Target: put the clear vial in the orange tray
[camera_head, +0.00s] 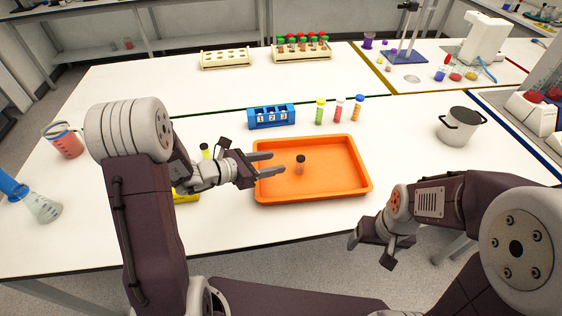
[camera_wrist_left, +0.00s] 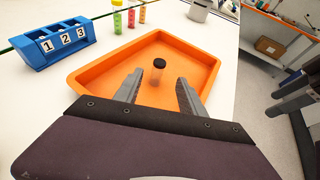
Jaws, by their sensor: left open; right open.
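The clear vial (camera_head: 299,165), with a dark cap, stands upright inside the orange tray (camera_head: 348,190). In the left wrist view the vial (camera_wrist_left: 158,72) stands on the tray floor, ahead of and between my finger tips, with a gap to both. The tray's rim (camera_wrist_left: 92,72) surrounds it in that view. My left gripper (camera_head: 278,162) is open and empty over the left part of the tray, its fingers pointing at the vial. My right gripper (camera_head: 369,247) is open, off the front edge of the table, apart from the tray.
A blue numbered rack (camera_head: 271,117) stands behind the tray, with green, pink and orange capped vials (camera_head: 338,110) to its right. A pot (camera_head: 460,126) is at the right. A red beaker (camera_head: 66,142) is at the left. A yellow object (camera_head: 186,196) is partly hidden by my left arm.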

